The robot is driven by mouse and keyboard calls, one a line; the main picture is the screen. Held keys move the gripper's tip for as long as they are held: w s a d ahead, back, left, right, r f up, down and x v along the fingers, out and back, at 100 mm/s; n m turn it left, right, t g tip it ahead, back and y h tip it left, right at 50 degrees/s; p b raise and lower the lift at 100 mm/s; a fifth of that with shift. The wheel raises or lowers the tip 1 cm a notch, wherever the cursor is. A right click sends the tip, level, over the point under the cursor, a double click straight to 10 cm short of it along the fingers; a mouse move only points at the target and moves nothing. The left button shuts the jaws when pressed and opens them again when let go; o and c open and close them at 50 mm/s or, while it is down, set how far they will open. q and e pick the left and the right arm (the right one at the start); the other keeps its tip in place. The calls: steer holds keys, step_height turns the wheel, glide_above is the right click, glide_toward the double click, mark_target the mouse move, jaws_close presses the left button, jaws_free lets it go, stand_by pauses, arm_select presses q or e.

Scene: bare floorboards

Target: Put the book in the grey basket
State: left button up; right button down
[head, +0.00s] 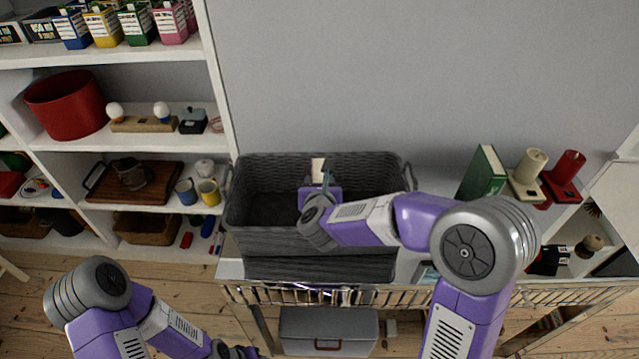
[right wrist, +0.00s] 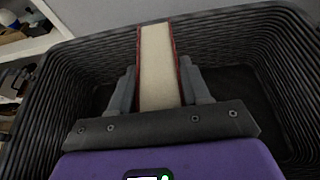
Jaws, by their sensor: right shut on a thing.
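The grey basket (head: 265,243) is a dark woven basket on the shelf top in the middle of the head view. Its ribbed wall fills the sides of the right wrist view (right wrist: 275,50). My right gripper (head: 319,182) is over the basket's inside, and my forearm covers part of the basket. In the right wrist view it is shut on the book (right wrist: 156,55), which has red covers and cream page edges. In the head view only a small pale part of the book (head: 318,167) shows. My left gripper (head: 238,351) is low at the bottom edge, mostly cut off.
A green book (head: 484,174) and two candles, cream (head: 530,163) and red (head: 568,168), stand right of the basket. A shelf with a red pot (head: 66,104), mugs and cartons is at left. A grey box (head: 328,328) sits underneath. The basket's left inside looks empty.

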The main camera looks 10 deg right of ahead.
steer(key=shift+r, duration=0.15)
steer(key=c, duration=0.5)
jaws_free()
steer(key=shift+f, duration=0.2)
steer(key=p+v, duration=0.1)
steer(key=v, duration=1.1)
steer(key=shift+r, duration=0.1)
